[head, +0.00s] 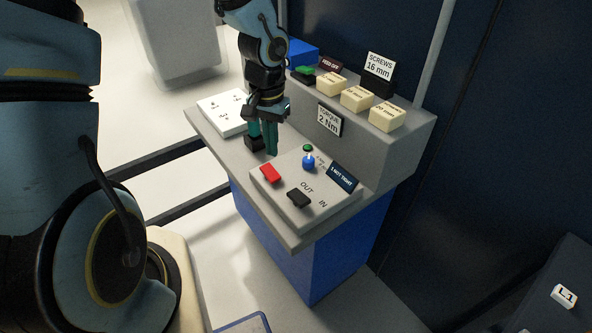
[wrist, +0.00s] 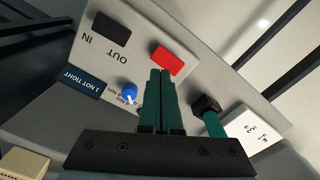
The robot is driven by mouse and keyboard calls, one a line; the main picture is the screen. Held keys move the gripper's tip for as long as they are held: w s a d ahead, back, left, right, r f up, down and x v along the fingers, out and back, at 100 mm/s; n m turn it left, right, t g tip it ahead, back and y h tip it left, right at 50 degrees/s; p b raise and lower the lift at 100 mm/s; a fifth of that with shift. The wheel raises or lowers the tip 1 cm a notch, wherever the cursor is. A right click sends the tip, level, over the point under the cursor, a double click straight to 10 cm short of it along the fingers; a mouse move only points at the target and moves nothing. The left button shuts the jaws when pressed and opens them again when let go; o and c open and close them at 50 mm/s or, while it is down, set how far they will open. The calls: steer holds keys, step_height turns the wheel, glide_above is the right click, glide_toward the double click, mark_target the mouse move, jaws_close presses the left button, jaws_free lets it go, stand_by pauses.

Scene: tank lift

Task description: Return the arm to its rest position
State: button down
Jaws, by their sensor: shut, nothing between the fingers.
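My gripper (head: 272,141) is shut and empty, pointing down above the grey workstation top (head: 225,150). It hangs between the white plate with small marks (head: 222,112) and the white control panel (head: 310,200). In the wrist view its two green fingers (wrist: 163,75) lie together, their tips close to the red button (wrist: 167,61) in the picture. I cannot tell whether they touch anything. My arm reaches in from the left, with its upper links large in the head view.
The panel also carries a black button (head: 299,198), a blue knob (head: 308,162) and a "1 NOT TIGHT" sign (head: 342,177). A black-based green tool (wrist: 213,119) stands beside the fingers. Cream blocks (head: 357,98) and a "SCREWS 16 mm" sign (head: 379,68) sit on the raised ledge behind.

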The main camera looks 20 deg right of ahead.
steer(key=a+r+n, duration=0.4)
steer(key=a+r, duration=0.1)
steer(key=a, duration=0.7)
steer(key=w+a+r+n+t, duration=0.1)
steer(key=a+r+n, duration=0.3)
steer(key=a, duration=0.9)
steer(key=shift+a+r+n+t, duration=0.2)
steer(key=shift+r+n+t, duration=0.1)
steer(key=shift+r, duration=0.35)
